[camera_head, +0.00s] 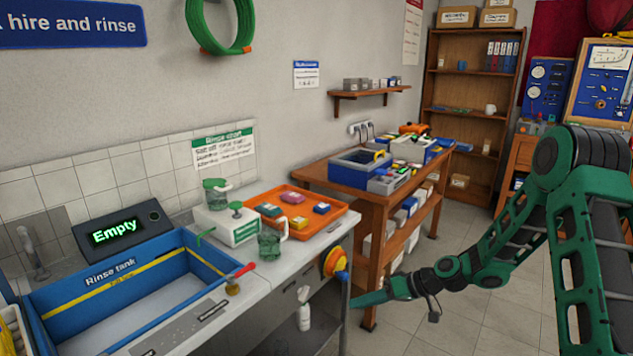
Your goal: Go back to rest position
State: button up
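My green and black arm reaches in from the right side of the head view. My gripper (358,301) is at the arm's left end, over the floor area to the right of the rinse counter. It is seen side-on, and nothing clearly shows between its fingers. Whether the fingers are apart or together cannot be made out.
A counter holds the blue rinse tank (60,308), a display reading "Empty" (117,230), a white and green dispenser (231,222), a glass jug (269,247) and an orange tray (333,210) with several coloured blocks. A wooden workbench (372,203) stands behind. Tiled floor (500,318) shows below the arm.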

jog(key=s+d+r+m+g+h, duration=0.1)
jog(key=s+d+r+m+h, duration=0.1)
jog(key=s+d+r+h, duration=0.5)
jog(key=s+d+r+m+g+h, duration=0.15)
jog(key=s+d+r, duration=0.35)
jog(key=s+d, duration=0.6)
jog(key=s+d+r+m, duration=0.2)
jog(key=s+d, duration=0.1)
jog(key=s, duration=0.4)
jog(key=s+d+r+m+h, duration=0.1)
jog(key=s+d+r+m, duration=0.2)
jog(key=s, duration=0.4)
jog(key=s+d+r+m+h, duration=0.1)
jog(key=s+d+r+m, duration=0.2)
jog(key=s, duration=0.4)
jog(key=shift+s+g, duration=0.2)
jog(key=shift+g, duration=0.15)
